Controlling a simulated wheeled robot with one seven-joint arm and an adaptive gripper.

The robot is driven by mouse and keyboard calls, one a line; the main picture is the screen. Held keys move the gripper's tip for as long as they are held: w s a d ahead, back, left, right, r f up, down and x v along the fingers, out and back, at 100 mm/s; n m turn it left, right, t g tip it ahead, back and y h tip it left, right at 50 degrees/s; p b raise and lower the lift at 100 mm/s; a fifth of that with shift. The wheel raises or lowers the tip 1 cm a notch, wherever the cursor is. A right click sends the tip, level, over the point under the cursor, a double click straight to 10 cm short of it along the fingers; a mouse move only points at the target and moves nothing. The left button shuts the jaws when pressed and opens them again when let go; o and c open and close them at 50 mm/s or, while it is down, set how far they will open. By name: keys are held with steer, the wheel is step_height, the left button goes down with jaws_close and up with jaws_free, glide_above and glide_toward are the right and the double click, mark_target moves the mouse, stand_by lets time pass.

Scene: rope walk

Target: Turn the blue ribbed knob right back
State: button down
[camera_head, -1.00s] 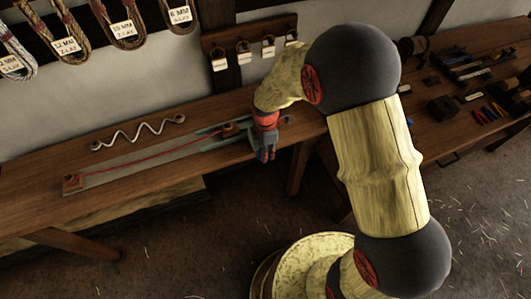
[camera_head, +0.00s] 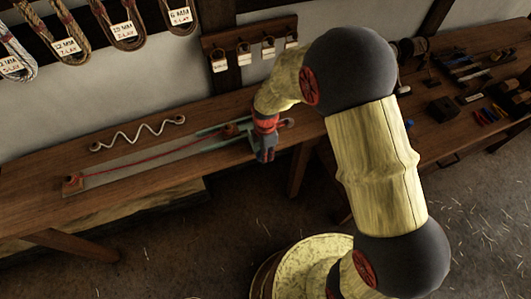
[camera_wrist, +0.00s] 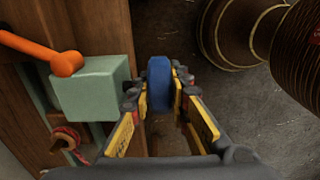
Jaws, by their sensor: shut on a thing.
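The blue ribbed knob (camera_wrist: 159,84) shows in the wrist view, upright between my fingertips, beside a pale green block (camera_wrist: 92,88). My gripper (camera_wrist: 160,92) is shut on the knob, with a finger on each side of it. In the head view my gripper (camera_head: 266,150) is at the front edge of the bench, at the right end of the green rope device (camera_head: 215,137). The knob itself is hidden there behind my gripper. The fingers cover part of the knob's sides.
An orange lever (camera_wrist: 45,50) with a round end lies over the green block. A red rope (camera_head: 140,159) runs along the long plate on the bench (camera_head: 40,185). A white wavy piece (camera_head: 138,133) lies behind it. Tools lie on the right bench (camera_head: 450,140).

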steer(key=shift+a+h, duration=0.1)
steer(key=shift+h, duration=0.2)
steer(key=shift+a+t+h, duration=0.1)
steer(key=shift+t+h, duration=0.2)
steer(key=shift+h, duration=0.5)
steer(key=shift+f+t+h+b, duration=0.1)
steer(key=shift+t+h+b, duration=0.25)
steer(key=shift+h, duration=0.85)
steer(key=h, duration=0.2)
steer(key=t+h+b, duration=0.1)
steer(key=h, duration=0.2)
steer(key=shift+a+t, duration=0.1)
steer(key=shift+t, duration=0.15)
steer(key=t+h+b, duration=0.1)
steer(key=h, duration=0.3)
steer(key=shift+f, duration=0.15)
steer(key=shift+t+h+b, duration=0.7)
steer(key=shift+h+b, duration=0.1)
steer(key=shift+h, duration=1.4)
steer(key=shift+s, duration=0.1)
steer(key=c, duration=2)
jaws_free()
steer(key=shift+o, duration=0.2)
